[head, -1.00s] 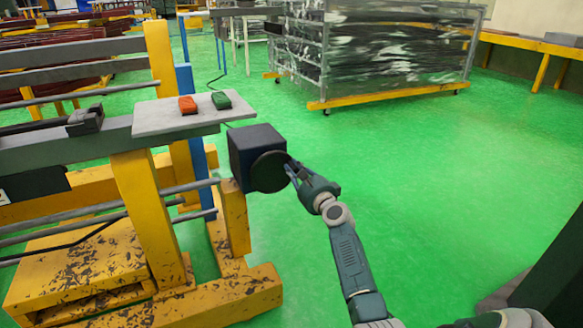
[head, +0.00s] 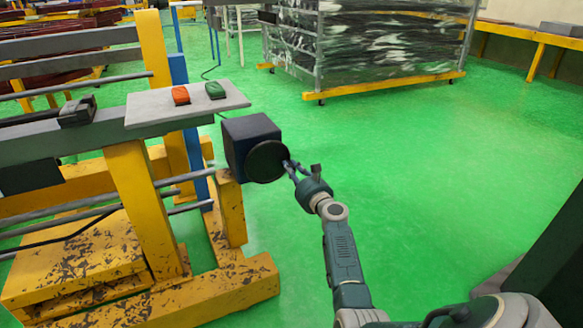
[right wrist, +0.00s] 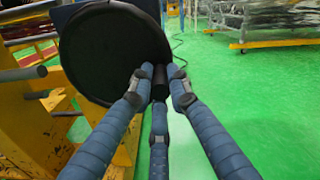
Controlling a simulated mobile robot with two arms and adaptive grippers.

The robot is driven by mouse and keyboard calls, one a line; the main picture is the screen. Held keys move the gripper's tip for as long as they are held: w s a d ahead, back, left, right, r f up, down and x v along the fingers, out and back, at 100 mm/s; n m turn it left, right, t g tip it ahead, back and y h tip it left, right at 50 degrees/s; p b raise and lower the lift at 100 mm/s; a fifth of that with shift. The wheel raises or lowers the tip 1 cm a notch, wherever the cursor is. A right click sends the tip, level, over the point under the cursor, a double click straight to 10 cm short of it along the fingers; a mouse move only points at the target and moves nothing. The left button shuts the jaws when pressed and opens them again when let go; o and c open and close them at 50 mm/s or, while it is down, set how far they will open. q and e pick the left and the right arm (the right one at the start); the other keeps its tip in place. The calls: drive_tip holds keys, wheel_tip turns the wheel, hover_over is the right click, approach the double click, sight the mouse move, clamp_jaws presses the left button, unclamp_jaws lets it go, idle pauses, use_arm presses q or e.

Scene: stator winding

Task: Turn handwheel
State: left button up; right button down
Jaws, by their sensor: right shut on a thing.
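The handwheel (head: 267,161) is a black disc on the face of a dark box (head: 247,132) at the right end of the yellow and grey machine. In the right wrist view the disc (right wrist: 108,50) fills the upper left, with a short black handle (right wrist: 160,82) at its lower right edge. My right gripper (head: 289,167) is at the right rim of the disc. In the right wrist view its blue fingers (right wrist: 160,84) are closed around the handle. My left gripper is not in view.
A grey shelf (head: 147,113) above the box carries a red button (head: 181,95) and a green button (head: 215,90). A yellow-framed wrapped rack (head: 385,87) stands behind. Green floor (head: 440,170) is clear to the right.

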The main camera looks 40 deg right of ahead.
drive_tip(key=shift+a+f, duration=0.15)
drive_tip(key=shift+f, duration=0.15)
drive_tip(key=c, duration=1.8)
unclamp_jaws()
drive_tip(key=shift+c, duration=0.2)
drive_tip(key=shift+o, duration=1)
drive_tip(key=shift+r, duration=0.1)
drive_tip(key=v, duration=1.2)
